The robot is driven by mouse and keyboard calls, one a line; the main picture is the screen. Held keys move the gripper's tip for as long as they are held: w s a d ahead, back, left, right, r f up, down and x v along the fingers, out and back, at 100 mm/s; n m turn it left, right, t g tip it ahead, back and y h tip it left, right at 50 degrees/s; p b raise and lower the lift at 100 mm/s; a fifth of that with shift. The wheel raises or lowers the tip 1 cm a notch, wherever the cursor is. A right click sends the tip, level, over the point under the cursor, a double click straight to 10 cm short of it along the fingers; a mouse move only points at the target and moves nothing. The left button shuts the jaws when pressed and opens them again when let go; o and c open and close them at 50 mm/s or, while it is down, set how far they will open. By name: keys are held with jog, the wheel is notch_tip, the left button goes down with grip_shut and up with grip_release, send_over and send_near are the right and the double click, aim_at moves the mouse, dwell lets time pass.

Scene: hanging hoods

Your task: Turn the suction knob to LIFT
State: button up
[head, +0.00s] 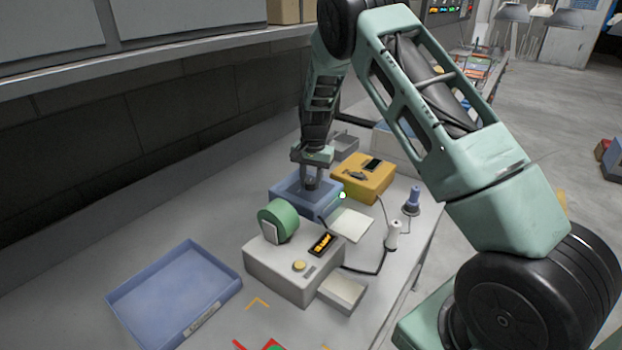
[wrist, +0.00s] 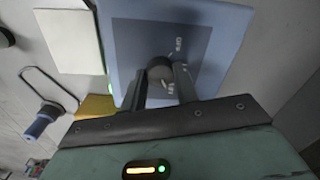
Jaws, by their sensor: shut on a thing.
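The suction knob (wrist: 160,74) is a dark round knob on the dark face plate of a blue box (wrist: 228,30). Small white lettering is printed beside the knob, above and below it; it is too blurred to read surely, and where the knob points is hard to tell. My gripper (wrist: 161,80) is shut on the knob, with one finger on each side. In the head view the blue box (head: 286,203) stands on the bench, and my gripper (head: 311,184) reaches straight down onto its top. The fingers hide much of the knob there.
A yellow box (head: 376,186) stands just behind the blue box. In front are a grey unit (head: 285,272) with a green roll (head: 283,219) and a white pad (head: 352,225). White (head: 393,236) and blue-handled (head: 412,200) tools stand at right. A blue tray (head: 165,297) is front left.

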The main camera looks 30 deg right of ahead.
aim_at(314, 182)
dwell(0.4)
jog(key=o, duration=1)
jog(key=r+b, duration=0.1)
jog(key=r, duration=0.4)
jog(key=r+b, duration=0.1)
jog(key=r, duration=0.5)
jog(key=r+b, duration=0.1)
jog(key=r, duration=0.5)
jog(key=shift+s+d+r, duration=0.25)
jog(key=shift+s+d, duration=0.05)
jog(key=shift+s, duration=0.05)
